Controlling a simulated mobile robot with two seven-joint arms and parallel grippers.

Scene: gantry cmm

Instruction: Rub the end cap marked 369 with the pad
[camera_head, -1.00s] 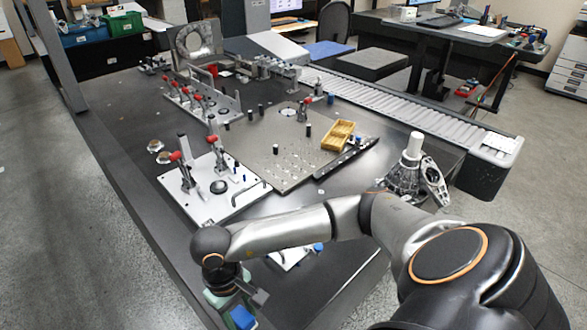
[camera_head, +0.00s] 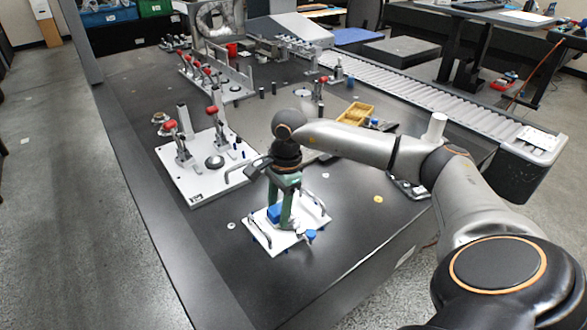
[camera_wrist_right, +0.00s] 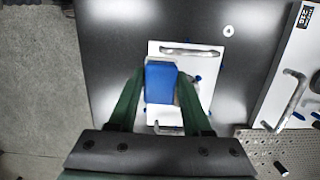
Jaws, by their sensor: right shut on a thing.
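My right gripper (camera_head: 281,217) is shut on a blue pad (camera_head: 274,213) above a small white plate (camera_head: 284,241) with metal handles. In the right wrist view, the gripper (camera_wrist_right: 160,82) has its green fingers on both sides of the pad (camera_wrist_right: 160,84), over the middle of the white plate (camera_wrist_right: 208,66). A greyish part shows just right of the pad there, mostly hidden. I cannot tell whether the pad touches anything. No marking 369 can be read, so I cannot pick out the end cap. My left gripper is not in view.
A larger white fixture plate (camera_head: 205,181) with red-handled clamps stands behind and left. A perforated metal plate (camera_wrist_right: 292,148) and a yellow tray (camera_head: 355,112) lie farther back. A roller conveyor (camera_head: 430,95) runs along the right.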

